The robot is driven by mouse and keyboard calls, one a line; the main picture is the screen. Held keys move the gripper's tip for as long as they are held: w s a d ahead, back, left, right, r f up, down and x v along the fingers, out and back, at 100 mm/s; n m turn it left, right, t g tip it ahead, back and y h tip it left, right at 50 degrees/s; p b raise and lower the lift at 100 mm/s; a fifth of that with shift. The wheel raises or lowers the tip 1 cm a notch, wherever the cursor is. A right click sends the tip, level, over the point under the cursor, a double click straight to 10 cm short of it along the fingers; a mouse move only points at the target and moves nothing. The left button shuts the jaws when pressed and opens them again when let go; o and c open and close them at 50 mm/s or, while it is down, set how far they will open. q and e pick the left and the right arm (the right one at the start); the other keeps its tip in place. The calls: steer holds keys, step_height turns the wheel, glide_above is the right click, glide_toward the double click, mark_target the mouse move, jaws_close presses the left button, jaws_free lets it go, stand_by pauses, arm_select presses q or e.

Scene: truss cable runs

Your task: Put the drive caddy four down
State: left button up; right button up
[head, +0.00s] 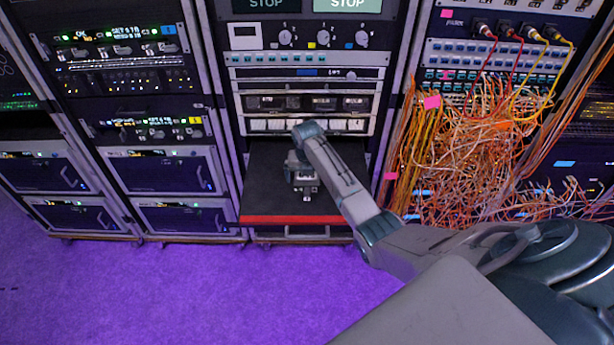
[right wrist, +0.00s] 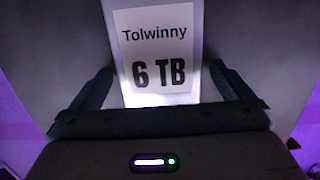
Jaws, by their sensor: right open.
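In the right wrist view a white label (right wrist: 160,50) reads "Tolwinny 6 TB". It is on a grey surface that fills most of that view; I cannot tell whether this is the drive caddy itself. My right gripper (right wrist: 162,85) is open, with one dark finger on each side of the label. In the head view the right gripper (head: 306,190) points down over a dark pull-out shelf (head: 262,185) with a red front edge. I cannot tell whether it touches anything. No drive caddy can be made out for certain in the head view. My left gripper is not in view.
Above the shelf, a row of white-fronted bays (head: 270,125) runs across the rack. A dense tangle of orange cables (head: 480,150) hangs close on the right. Closed racks (head: 165,170) stand on the left. The purple floor (head: 210,290) in front is clear.

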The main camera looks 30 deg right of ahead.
mark_target(307, 180)
steer(key=shift+r, duration=0.1)
step_height(307, 180, up, 10)
steer(key=s+b, duration=0.1)
steer(key=shift+a+r, duration=0.25)
steer(key=shift+a, duration=0.1)
stand_by(0.3)
